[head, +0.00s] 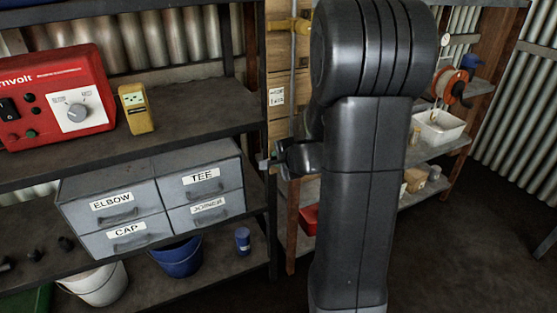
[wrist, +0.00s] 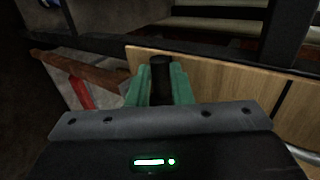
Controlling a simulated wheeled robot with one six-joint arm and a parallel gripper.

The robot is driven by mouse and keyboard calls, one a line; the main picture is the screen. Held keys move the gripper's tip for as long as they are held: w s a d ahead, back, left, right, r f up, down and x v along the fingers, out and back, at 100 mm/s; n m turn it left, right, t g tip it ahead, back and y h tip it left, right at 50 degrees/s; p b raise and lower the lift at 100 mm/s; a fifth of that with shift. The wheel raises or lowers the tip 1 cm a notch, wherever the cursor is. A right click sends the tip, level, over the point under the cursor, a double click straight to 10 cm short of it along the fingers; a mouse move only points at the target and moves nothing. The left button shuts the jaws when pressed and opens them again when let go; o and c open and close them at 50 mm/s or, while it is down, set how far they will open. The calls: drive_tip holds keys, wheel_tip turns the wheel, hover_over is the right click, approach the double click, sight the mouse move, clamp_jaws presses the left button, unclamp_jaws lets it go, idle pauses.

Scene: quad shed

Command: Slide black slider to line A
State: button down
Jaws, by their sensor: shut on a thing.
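In the wrist view the green fingers of my gripper (wrist: 160,88) are shut on a black upright piece, the black slider (wrist: 160,68), in front of a pale wooden board (wrist: 225,85). A dark line (wrist: 284,97) crosses the board to the right of the fingers; no letter can be read by it, so I cannot tell whether it is line A. In the head view my gripper (head: 266,164) shows small at the left of my arm, beside the wooden board (head: 279,60). The slider is not distinguishable there, and my arm hides part of the board.
A dark shelf (head: 190,128) at left carries a red unit (head: 55,95) and a yellow meter (head: 135,108). Grey drawers (head: 150,195) stand below, near buckets (head: 177,257). A shelf with a white tub (head: 438,128) stands right of my arm. Dark floor is clear at lower right.

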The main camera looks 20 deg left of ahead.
drive_tip(key=shift+f, duration=0.1)
drive_tip(key=c, duration=1.3)
unclamp_jaws()
drive_tip(key=p+v, duration=0.3)
drive_tip(key=v, duration=1.1)
drive_tip(key=shift+w, duration=0.1)
drive_tip(key=b+x, duration=0.3)
drive_tip(key=x, duration=1)
drive_tip(key=shift+w+a+f, duration=0.1)
drive_tip(key=shift+a+f, duration=0.1)
drive_tip(key=shift+a, duration=0.1)
drive_tip(key=shift+r, duration=0.1)
